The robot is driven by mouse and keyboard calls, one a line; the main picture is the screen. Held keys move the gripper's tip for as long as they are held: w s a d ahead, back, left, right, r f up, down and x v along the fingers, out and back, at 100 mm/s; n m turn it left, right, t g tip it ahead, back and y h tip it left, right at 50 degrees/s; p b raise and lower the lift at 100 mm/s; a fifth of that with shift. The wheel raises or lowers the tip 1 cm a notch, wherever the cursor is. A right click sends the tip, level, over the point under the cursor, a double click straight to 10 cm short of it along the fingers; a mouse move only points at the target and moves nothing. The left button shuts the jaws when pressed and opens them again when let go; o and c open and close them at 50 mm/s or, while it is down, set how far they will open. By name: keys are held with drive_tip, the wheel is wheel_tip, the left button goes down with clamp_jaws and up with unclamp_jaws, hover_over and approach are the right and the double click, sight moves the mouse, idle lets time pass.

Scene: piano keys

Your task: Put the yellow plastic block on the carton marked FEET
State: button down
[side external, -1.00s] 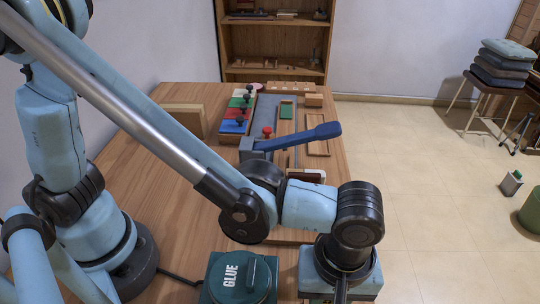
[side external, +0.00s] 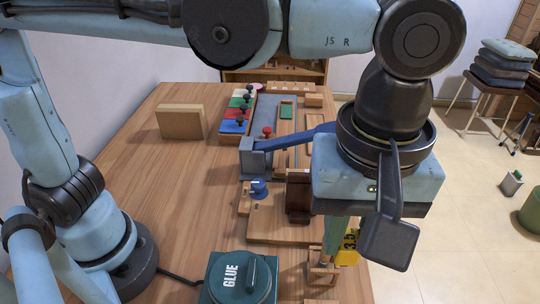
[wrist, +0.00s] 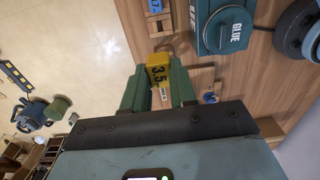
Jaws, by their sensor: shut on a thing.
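The yellow block (side external: 348,248) is marked 3.5 and hangs below my wrist at the front right of the bench. My gripper (side external: 336,244) is shut on it, with a green finger showing beside it. In the wrist view, the yellow block (wrist: 158,72) sits between the two green fingers of my gripper (wrist: 159,82). I read no FEET marking in either view. A plain tan box (side external: 182,122) stands at the bench's left side, with no lettering that I can make out.
A green GLUE container (side external: 238,279) stands at the front of the bench, left of the block. A blue lever (side external: 290,142) and coloured panels (side external: 238,112) are farther back. Small wooden pieces lie under the gripper. The bench's left middle is clear.

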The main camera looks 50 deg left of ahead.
wheel_tip(320, 180, up, 7)
drive_tip(key=shift+r, duration=0.1)
drive_tip(key=w+a+n, duration=0.4)
drive_tip(key=w+a, duration=0.3)
drive_tip(key=a, duration=0.3)
drive_tip(key=w+a+n, duration=0.4)
drive_tip(key=w+a, duration=0.4)
drive_tip(key=a, duration=0.3)
drive_tip(key=n, duration=1)
hover_over(180, 106)
wheel_tip(180, 106, down, 12)
drive_tip(key=shift+d+f, duration=0.1)
drive_tip(key=shift+f, duration=2.1)
